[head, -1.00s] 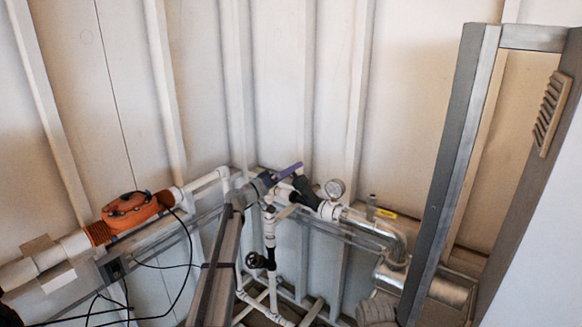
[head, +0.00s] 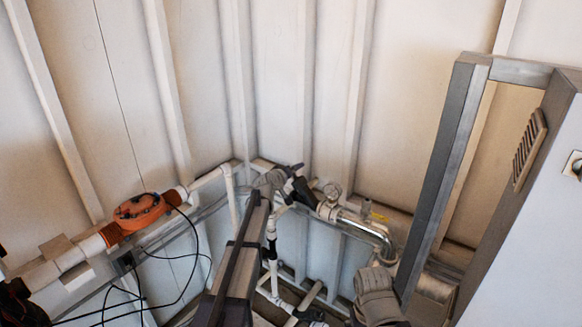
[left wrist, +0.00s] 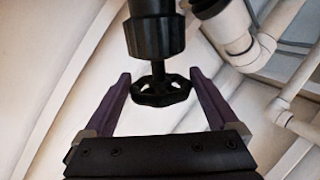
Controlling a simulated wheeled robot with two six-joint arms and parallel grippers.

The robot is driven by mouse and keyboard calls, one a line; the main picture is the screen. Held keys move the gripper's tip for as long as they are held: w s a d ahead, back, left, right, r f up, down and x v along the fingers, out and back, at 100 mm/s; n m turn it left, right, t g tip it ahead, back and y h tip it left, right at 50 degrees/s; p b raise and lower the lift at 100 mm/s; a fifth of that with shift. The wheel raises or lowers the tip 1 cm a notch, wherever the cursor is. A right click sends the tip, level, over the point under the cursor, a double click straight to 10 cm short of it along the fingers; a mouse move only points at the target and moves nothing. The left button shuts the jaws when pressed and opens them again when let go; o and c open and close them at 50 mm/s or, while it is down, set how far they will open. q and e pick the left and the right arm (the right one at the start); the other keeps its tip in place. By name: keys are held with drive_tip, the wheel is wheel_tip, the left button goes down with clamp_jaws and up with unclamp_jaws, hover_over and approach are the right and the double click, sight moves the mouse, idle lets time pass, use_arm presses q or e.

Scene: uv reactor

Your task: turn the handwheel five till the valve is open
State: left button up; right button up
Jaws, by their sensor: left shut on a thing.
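The black handwheel (left wrist: 160,91) hangs below a thick black valve body in the left wrist view. My left gripper (left wrist: 162,88) has its two purple fingers on either side of the handwheel and is shut on it. In the head view my left gripper (head: 297,172) is at the pipework in the corner, at the end of my arm. The handwheel cannot be made out there behind the gripper.
A pressure gauge (head: 332,190) and a shiny metal pipe (head: 365,226) are just right of the gripper. White pipes run below. An orange pipe fitting (head: 139,212) with loose black cables is at left. A grey frame post (head: 445,170) stands at right.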

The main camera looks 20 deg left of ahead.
use_arm(q)
drive_tip(key=g+y+p, duration=0.1)
drive_tip(key=n+g+y+p, duration=0.1)
drive_tip(key=p, duration=0.1)
drive_tip(key=n+g+y+p, duration=0.1)
drive_tip(key=y, duration=0.1)
drive_tip(key=shift+w+d+r+p, duration=0.1)
drive_tip(key=shift+d+r+p, duration=0.05)
drive_tip(key=shift+r+p, duration=0.15)
drive_tip(key=n+g+y+p, duration=0.2)
drive_tip(key=g, duration=0.1)
drive_tip(key=shift+w+f+p, duration=0.1)
drive_tip(key=shift+w+p, duration=0.05)
drive_tip(key=shift+p, duration=0.15)
drive_tip(key=n+g+y+p, duration=0.1)
drive_tip(key=g+y, duration=0.1)
drive_tip(key=g, duration=0.1)
drive_tip(key=shift+d+f+n, duration=0.1)
drive_tip(key=shift+n, duration=0.2)
drive_tip(key=n+g+y, duration=0.1)
drive_tip(key=g, duration=0.1)
drive_tip(key=shift+f+g, duration=0.1)
drive_tip(key=shift+g, duration=0.6)
drive_tip(key=shift+s, duration=0.3)
drive_tip(key=o, duration=1)
drive_tip(key=shift+w, duration=0.1)
